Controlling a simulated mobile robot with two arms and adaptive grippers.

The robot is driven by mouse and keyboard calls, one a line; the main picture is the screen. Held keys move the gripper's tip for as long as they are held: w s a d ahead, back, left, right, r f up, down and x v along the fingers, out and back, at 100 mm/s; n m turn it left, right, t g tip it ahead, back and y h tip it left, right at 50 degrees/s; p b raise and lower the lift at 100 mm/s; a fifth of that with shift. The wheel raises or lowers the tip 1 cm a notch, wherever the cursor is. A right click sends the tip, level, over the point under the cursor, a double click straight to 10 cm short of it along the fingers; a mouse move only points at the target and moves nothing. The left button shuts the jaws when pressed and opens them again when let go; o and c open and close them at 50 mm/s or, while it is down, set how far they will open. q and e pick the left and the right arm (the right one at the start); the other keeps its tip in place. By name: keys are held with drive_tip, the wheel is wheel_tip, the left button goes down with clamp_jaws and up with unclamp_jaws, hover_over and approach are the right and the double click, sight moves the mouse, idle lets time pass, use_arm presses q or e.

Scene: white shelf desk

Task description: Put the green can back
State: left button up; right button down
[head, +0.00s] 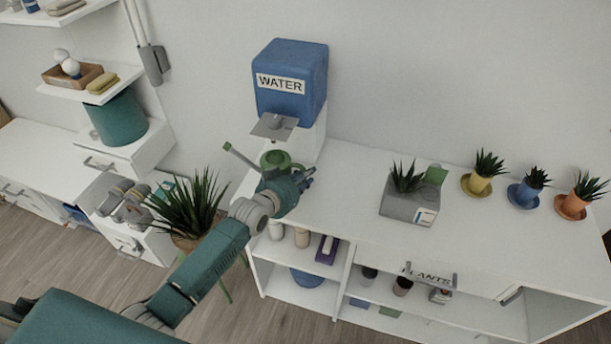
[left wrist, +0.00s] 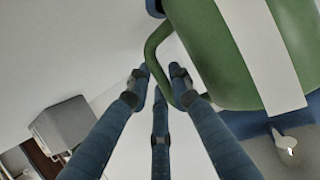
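The green can (head: 275,161) is a watering can with a long spout pointing up and left. It appears upright on the white desk under the blue water dispenser (head: 291,80). In the left wrist view the can (left wrist: 215,55) is large and close, with a pale band and a looped green handle (left wrist: 153,55). My left gripper (head: 300,183) is at the near right side of the can. Its fingers (left wrist: 160,76) lie around the handle; I cannot tell whether they press on it. My right gripper is out of view.
A grey planter box (head: 409,208) and several small potted plants, such as the yellow pot (head: 477,184), stand to the right on the desk. A large potted plant (head: 190,210) is left of my arm. The desk between dispenser and planter is clear.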

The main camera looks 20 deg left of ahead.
use_arm(q)
drive_tip(key=shift+o, duration=0.9)
drive_tip(key=v, duration=1.2)
drive_tip(key=shift+a, duration=0.1)
